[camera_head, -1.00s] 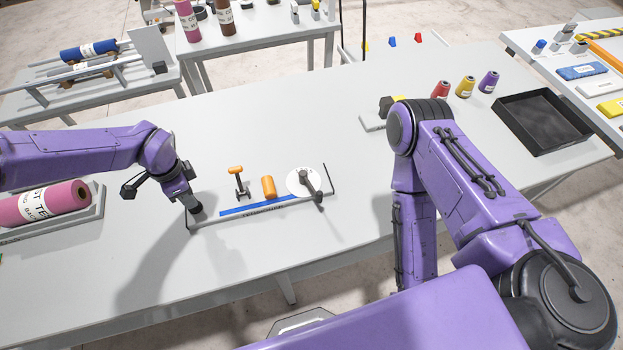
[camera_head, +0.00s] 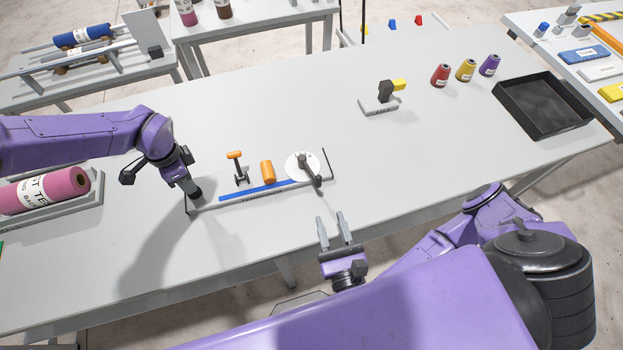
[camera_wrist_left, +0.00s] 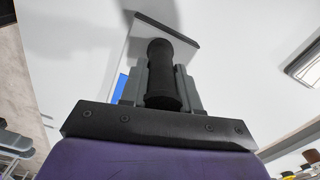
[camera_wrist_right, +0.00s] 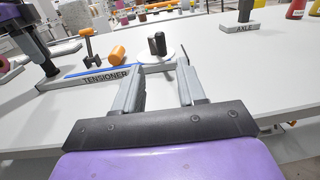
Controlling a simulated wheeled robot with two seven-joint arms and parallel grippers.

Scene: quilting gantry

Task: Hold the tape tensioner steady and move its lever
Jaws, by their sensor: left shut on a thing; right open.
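The tape tensioner (camera_head: 232,201) is a light base on the table, labelled TENSIONER along its front, with a blue strip. It carries an orange-topped post (camera_head: 235,157), an orange roller (camera_head: 267,172) and a white disc (camera_head: 296,164) with a dark lever (camera_head: 307,170). My left gripper (camera_head: 194,195) is shut on the black handle (camera_wrist_left: 162,75) at the tensioner's left end. My right gripper (camera_head: 335,231) is open and empty, in front of the tensioner's right end near the table's front edge. In the right wrist view, the disc and lever show beyond its fingers (camera_wrist_right: 160,88).
A pink roll (camera_head: 45,192) lies in a holder at the left. An axle stand (camera_head: 378,105) with a yellow tip, several coloured cones (camera_head: 466,71) and a black tray (camera_head: 505,108) are at the right. Bare table lies between the tensioner and the axle stand.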

